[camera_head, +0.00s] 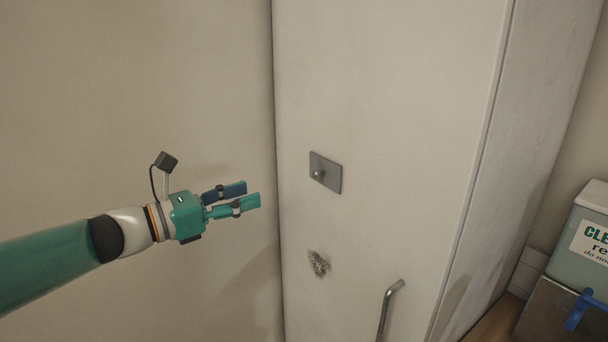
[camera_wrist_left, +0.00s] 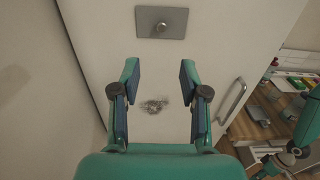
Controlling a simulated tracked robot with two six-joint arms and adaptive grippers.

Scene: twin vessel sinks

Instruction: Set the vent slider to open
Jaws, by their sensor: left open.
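The vent slider shows as a small grey metal plate (camera_head: 333,177) with a round knob (camera_head: 318,174) near its left end, on the pale cabinet front.
A dark scuffed patch (camera_head: 319,263) lies below the plate. A metal bar handle (camera_head: 388,308) is lower right on the cabinet front (camera_head: 400,90). A labelled box (camera_head: 585,235) and a blue item (camera_head: 581,309) are at the right. A cluttered worktop (camera_wrist_left: 270,125) shows in the wrist view.

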